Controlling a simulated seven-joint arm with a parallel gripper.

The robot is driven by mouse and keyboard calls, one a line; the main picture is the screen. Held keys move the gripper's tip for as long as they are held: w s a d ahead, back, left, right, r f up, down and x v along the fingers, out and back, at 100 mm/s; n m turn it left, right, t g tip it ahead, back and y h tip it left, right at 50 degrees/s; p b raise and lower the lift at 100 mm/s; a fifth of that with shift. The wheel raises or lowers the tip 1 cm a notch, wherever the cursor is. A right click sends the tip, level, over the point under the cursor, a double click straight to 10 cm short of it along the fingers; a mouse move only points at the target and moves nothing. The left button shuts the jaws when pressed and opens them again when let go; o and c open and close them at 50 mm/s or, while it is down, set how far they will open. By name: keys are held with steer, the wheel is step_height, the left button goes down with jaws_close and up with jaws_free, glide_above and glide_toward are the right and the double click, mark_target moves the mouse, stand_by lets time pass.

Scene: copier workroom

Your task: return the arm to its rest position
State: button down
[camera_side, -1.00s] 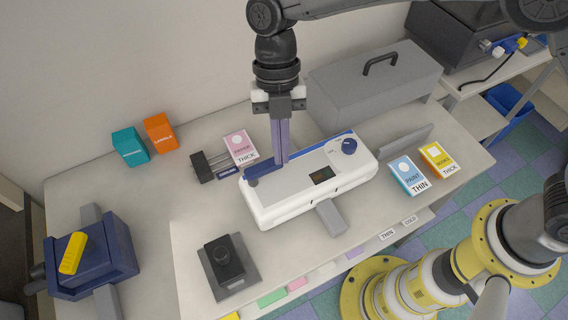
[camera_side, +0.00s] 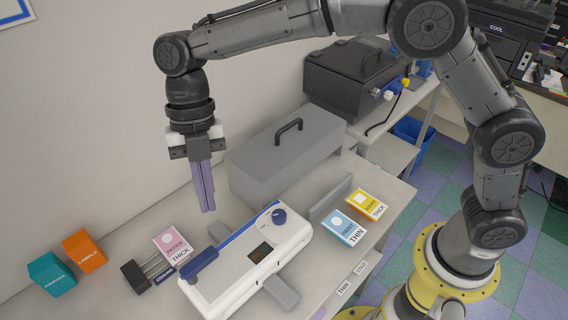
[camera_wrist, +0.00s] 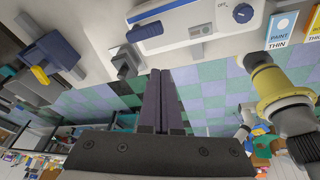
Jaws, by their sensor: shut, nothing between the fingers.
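My gripper (camera_side: 208,208) hangs fingers-down in the side view, above the back left part of the white laminator-like machine (camera_side: 226,285). Its two purple fingers are together with nothing between them, and the tips are clear of the machine. In the wrist view the closed fingers (camera_wrist: 160,75) point up the picture, with the floor and the bench edge beyond them. My arm reaches across the top of the side view, with its elbow bent high.
A grey case (camera_side: 250,170) stands behind the machine. Boxes stand around it: pink (camera_side: 172,245), teal (camera_side: 50,274), orange (camera_side: 84,250), blue (camera_side: 345,227) and yellow (camera_side: 370,204). A black device (camera_side: 350,75) sits at the back. Air around my gripper is free.

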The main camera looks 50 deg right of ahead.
steer(key=s+d+r+m+t, duration=0.4)
steer(key=d+r, duration=0.3)
steer(key=d, duration=0.4)
steer(key=s+d+r+m+t, duration=0.1)
steer(key=s+d+r+m, duration=0.3)
steer(key=d+r+m, duration=0.45)
steer(key=s+d+f+m+t+h, duration=0.2)
steer(key=s+d+f+m, duration=0.8)
steer(key=m, duration=0.8)
steer(key=shift+s+d+t, duration=0.6)
steer(key=shift+s, duration=0.35)
